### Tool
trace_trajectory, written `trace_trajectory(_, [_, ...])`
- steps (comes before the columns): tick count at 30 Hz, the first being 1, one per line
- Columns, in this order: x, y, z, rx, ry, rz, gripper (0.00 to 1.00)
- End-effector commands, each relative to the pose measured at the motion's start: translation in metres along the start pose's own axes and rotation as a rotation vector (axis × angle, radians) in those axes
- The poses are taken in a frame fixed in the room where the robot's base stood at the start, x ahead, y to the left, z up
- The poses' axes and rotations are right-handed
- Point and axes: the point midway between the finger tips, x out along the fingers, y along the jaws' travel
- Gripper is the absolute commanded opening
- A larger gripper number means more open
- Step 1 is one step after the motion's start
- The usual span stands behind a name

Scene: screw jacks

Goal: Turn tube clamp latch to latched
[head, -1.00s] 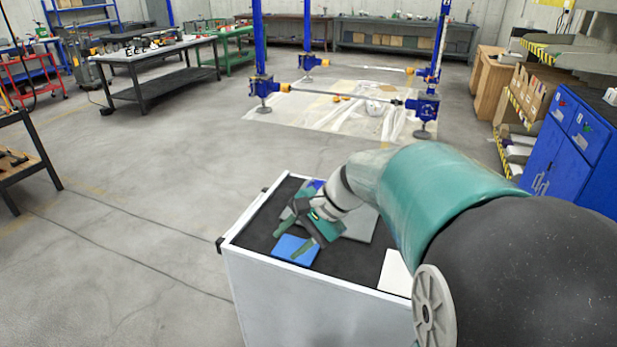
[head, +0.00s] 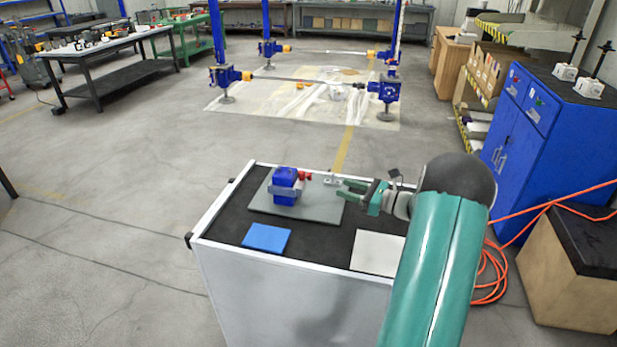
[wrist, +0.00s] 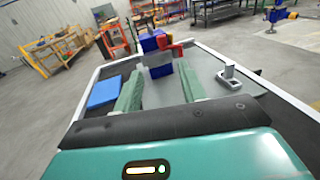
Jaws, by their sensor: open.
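A blue block (head: 285,184) with a grey band around it and red parts (head: 304,176) at its right side stands on a grey plate (head: 265,207). In the wrist view the blue block (wrist: 158,66) and red parts (wrist: 172,50) are beyond the fingers. A small grey fitting with an upright post (wrist: 230,76) stands on the plate, right of the fingers; I cannot tell which piece is the clamp latch. My gripper (head: 342,189) has green fingers, open and empty, over the plate's right side, pointing left towards the block, apart from it. The wrist view shows both fingers (wrist: 162,86).
The plate is on a black-topped cart with a white rim (head: 222,210). A blue sheet (head: 266,238) and a white sheet (head: 378,253) lie in front of it. A blue cabinet (head: 553,125) and an orange cable (head: 488,275) are at the right. Open floor is left.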

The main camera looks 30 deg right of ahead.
Motion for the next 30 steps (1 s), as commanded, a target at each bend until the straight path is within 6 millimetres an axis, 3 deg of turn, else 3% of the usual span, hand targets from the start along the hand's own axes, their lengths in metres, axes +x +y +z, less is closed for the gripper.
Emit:
trace_trajectory(5, [0.010,-0.003,-0.001,0.008,-0.011,-0.008,0.41])
trace_trajectory(21, [0.111,-0.003,0.000,0.007,-0.008,-0.005,0.41])
trace_trajectory(30, [0.136,-0.004,0.000,0.006,-0.008,-0.008,0.41])
